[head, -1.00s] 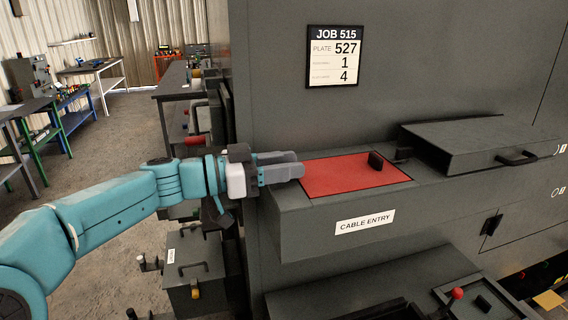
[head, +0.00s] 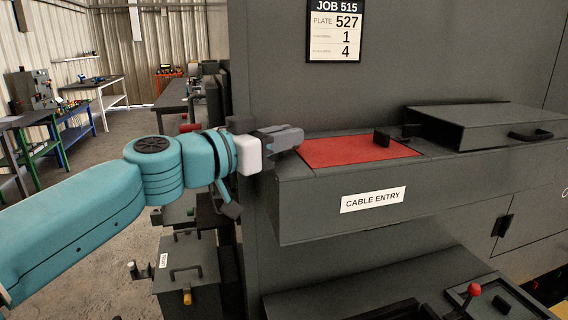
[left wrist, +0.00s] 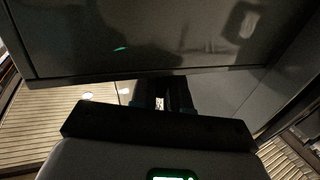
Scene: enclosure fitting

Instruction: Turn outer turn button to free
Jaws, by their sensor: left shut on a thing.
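My left gripper (head: 292,137) is at the left end of the cable entry ledge (head: 300,205), by the back left corner of the red plate (head: 350,152). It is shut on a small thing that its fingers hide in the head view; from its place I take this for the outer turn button. In the left wrist view the fingers (left wrist: 162,96) reach toward a dark panel edge, with a small pale patch between them. My right gripper is not in view.
A dark box cover with a handle (head: 490,124) sits on the ledge at right. A sign (head: 334,30) hangs on the wall above. Below are a dark box (head: 188,265) and a red-knobbed lever (head: 473,290). Space above the red plate is clear.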

